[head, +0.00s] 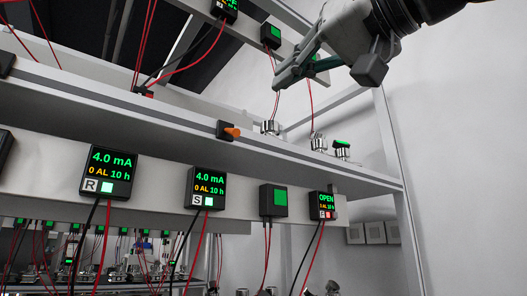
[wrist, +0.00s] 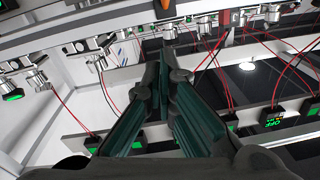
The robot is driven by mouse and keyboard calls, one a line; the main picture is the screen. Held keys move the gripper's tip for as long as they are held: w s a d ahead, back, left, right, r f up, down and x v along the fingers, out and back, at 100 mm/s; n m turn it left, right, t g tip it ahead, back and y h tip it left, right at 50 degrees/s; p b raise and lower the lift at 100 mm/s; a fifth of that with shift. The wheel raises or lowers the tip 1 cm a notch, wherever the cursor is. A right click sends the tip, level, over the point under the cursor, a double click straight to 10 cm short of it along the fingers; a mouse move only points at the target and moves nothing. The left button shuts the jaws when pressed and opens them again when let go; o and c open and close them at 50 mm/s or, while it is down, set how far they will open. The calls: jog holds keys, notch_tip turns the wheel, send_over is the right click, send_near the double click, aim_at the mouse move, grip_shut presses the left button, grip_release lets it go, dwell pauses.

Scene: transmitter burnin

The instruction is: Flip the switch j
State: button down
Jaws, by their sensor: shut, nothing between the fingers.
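A small black switch with an orange lever (head: 231,131) sits on the front of the middle shelf rail in the head view. I cannot read a letter on it, and no label j is legible in either view. My gripper (head: 279,82) is at the upper right in the head view, above and to the right of that switch and apart from it. In the wrist view its dark green fingers (wrist: 164,75) come together, shut and empty. An orange part (wrist: 230,35) shows beyond the fingers at the top of the wrist view; I cannot tell whether it is the same switch.
Display boxes marked R (head: 109,172) and S (head: 205,188), a green-lit box (head: 273,200) and an "OPEN" display (head: 322,206) line the lower rail. Red and black wires hang around. Metal transmitters (head: 318,142) stand on the shelf under my gripper. A white wall lies to the right.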

jog(key=shift+f+v, duration=0.2)
jog(key=shift+v, duration=0.75)
jog(key=shift+f+v, duration=0.2)
jog(key=shift+v, duration=0.75)
jog(key=shift+f, duration=0.1)
jog(key=w+d+f+m+g+h, duration=0.1)
jog(key=d+f+m+g+h, duration=0.15)
jog(key=f, duration=1.35)
jog(key=w+d+f+m+g+h, duration=0.1)
jog(key=f+g+h, duration=0.3)
jog(key=f, duration=1.2)
jog(key=s+d+f+m+g+h, duration=0.1)
jog(key=s+d+f+g+h, duration=0.15)
jog(key=s+f, duration=0.45)
jog(key=s+d+f+g+h, duration=0.1)
jog(key=s+d+f+g, duration=0.15)
jog(key=f, duration=0.75)
jog(key=s+d+f+m+g+h, duration=0.1)
jog(key=s+d+f+g, duration=0.15)
jog(key=s+f, duration=0.45)
notch_tip(320, 180, up, 18)
jog(key=w+t+p, duration=0.2)
jog(key=t+p, duration=0.1)
jog(key=p, duration=1.4)
jog(key=shift+d+f+p, duration=0.2)
jog(key=shift+d+p, duration=0.05)
jog(key=shift+p, duration=0.1)
